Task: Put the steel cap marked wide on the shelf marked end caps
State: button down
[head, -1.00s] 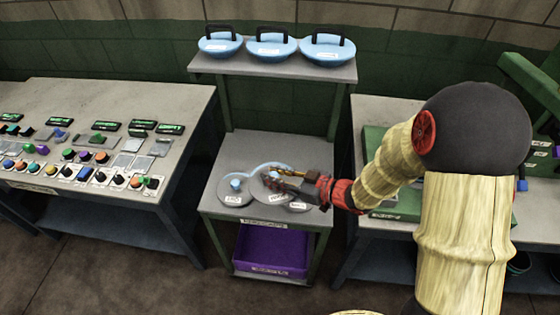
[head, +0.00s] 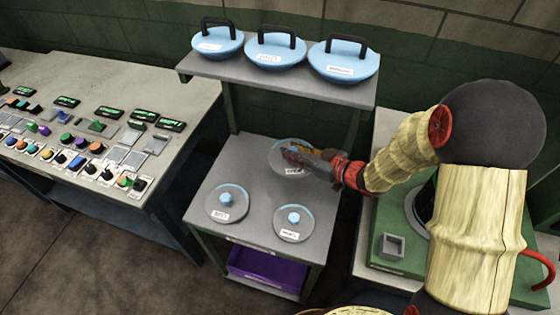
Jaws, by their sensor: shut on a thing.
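My gripper (head: 290,152) is shut on a round steel cap (head: 278,148) at the back of the stand's middle shelf (head: 257,180). The fingers hide its top; its small white label faces front, too small to read surely. I cannot tell whether the cap rests on the shelf or is just above it. Two similar steel caps with pale blue knobs lie in front, the left cap (head: 226,207) and the right cap (head: 293,232). Each has a white label that is hard to read. The shelf's front edge carries a label strip, also too small to read.
Three blue lids with black handles, including the middle lid (head: 275,56), stand on the upper shelf (head: 221,72) above. A purple bin (head: 266,269) is below. A control desk (head: 150,88) is at left, a green bench fixture (head: 387,222) at right.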

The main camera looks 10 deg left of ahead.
jog(key=w+a+f+b, duration=0.1)
jog(key=f, duration=0.1)
jog(key=w+a+f, duration=0.2)
jog(key=w+a+f+b, duration=0.1)
jog(key=f, duration=0.1)
jog(key=shift+w+a+b, duration=0.35)
jog(key=shift+w+a, duration=0.05)
jog(key=shift+w+a+f, duration=0.2)
jog(key=shift+a+f, duration=0.05)
jog(key=shift+f, duration=0.25)
jog(key=shift+f+b, duration=1.1)
jog(key=shift+f, duration=0.4)
jog(key=shift+f, duration=0.15)
jog(key=c, duration=1.5)
grip_release()
